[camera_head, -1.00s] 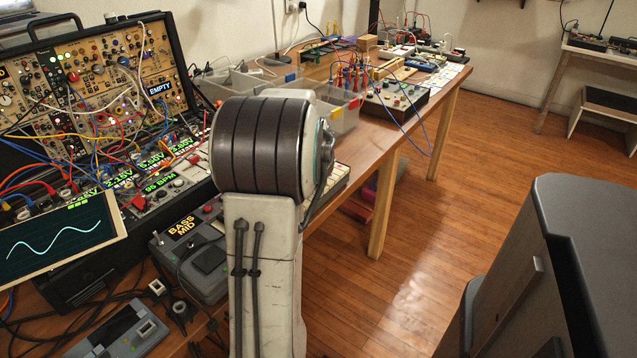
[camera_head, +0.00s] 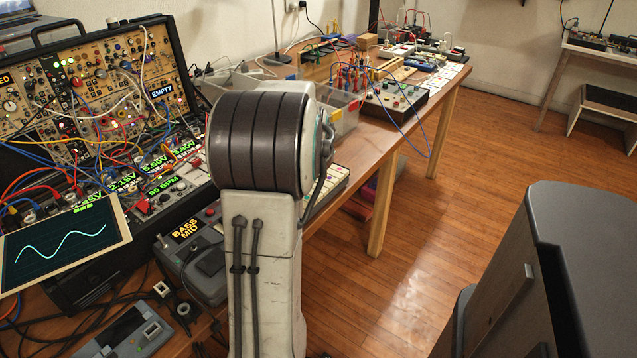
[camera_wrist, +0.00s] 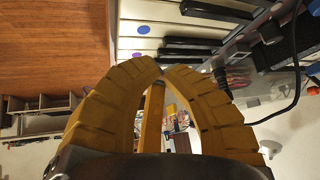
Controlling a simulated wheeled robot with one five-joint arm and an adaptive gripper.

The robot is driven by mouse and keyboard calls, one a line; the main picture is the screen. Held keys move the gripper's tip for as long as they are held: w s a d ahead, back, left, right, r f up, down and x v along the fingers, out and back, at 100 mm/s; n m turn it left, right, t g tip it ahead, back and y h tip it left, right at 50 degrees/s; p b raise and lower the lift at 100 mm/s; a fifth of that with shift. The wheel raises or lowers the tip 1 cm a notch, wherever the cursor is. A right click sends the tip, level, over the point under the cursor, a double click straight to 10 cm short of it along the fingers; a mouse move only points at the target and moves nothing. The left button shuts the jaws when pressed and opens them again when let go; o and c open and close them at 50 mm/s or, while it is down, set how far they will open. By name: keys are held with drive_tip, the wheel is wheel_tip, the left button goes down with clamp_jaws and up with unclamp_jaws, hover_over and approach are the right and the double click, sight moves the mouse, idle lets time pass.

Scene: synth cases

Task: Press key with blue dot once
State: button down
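A keyboard with pale and black keys (camera_wrist: 195,45) runs across the top of the wrist view. One pale key bears a blue dot (camera_wrist: 143,29). A pale key nearer the fingers bears a more purple dot (camera_wrist: 137,55), close to the left finger. My gripper (camera_wrist: 161,66) shows as two yellow ribbed fingers whose tips come together at the keyboard's edge in the picture. Nothing is seen held between them. I cannot tell whether the tips touch a key. In the head view, part of the keyboard (camera_head: 330,187) shows right of my arm, which hides the rest and the gripper.
A synth case with tangled patch cables (camera_head: 85,110) stands at left, with a tilted oscilloscope screen (camera_head: 62,245) before it. A grey BASS MID box (camera_head: 195,255) sits left of my arm. Clear bins (camera_head: 340,115) stand behind. Open wooden floor (camera_head: 420,220) lies at right.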

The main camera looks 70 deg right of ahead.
drive_tip(key=shift+r+p, duration=0.65)
drive_tip(key=shift+r, duration=0.6)
